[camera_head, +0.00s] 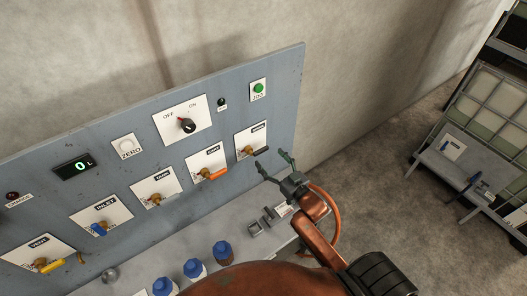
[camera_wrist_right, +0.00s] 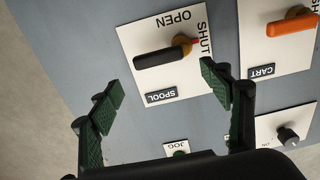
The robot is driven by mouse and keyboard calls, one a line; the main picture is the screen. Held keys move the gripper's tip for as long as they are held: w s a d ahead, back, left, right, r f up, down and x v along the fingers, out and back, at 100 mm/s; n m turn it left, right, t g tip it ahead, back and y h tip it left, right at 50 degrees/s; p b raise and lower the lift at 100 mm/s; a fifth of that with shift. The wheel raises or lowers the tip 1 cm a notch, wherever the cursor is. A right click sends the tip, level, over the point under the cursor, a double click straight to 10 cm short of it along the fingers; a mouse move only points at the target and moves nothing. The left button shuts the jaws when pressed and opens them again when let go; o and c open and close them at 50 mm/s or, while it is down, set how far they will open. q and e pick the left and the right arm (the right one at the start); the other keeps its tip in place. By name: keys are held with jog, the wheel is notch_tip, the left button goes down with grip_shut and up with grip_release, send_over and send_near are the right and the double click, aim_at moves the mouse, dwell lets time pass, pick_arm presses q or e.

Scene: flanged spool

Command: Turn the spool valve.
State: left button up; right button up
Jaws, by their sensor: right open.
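The spool valve (camera_head: 247,150) is at the right end of the valve row on the grey panel, with a brass hub and a black lever. In the right wrist view the spool valve's black lever (camera_wrist_right: 160,57) extends left from its hub on a white plate marked OPEN, SHUT and SPOOL. A small red mark at the hub faces the word SHUT. My right gripper (camera_head: 277,166) is open and empty, just right of the lever in the head view. In the wrist view the gripper (camera_wrist_right: 162,80) has its green-padded fingers apart, with the lever beyond them. No contact shows.
The cart valve (camera_head: 213,174) with its orange lever is left of the spool valve. A selector knob (camera_head: 187,125) and a green jog button (camera_head: 259,88) are above. Blue-capped bottles (camera_head: 222,252) stand on the bench below. A side table (camera_head: 460,175) is at the right.

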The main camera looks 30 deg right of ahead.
aim_at(262, 151)
jog(key=shift+w+a+p, duration=0.2)
jog(key=shift+w+p, duration=0.2)
jog(key=shift+w, duration=2.2)
jog(key=shift+c, duration=0.5)
jog(key=c, duration=1.6)
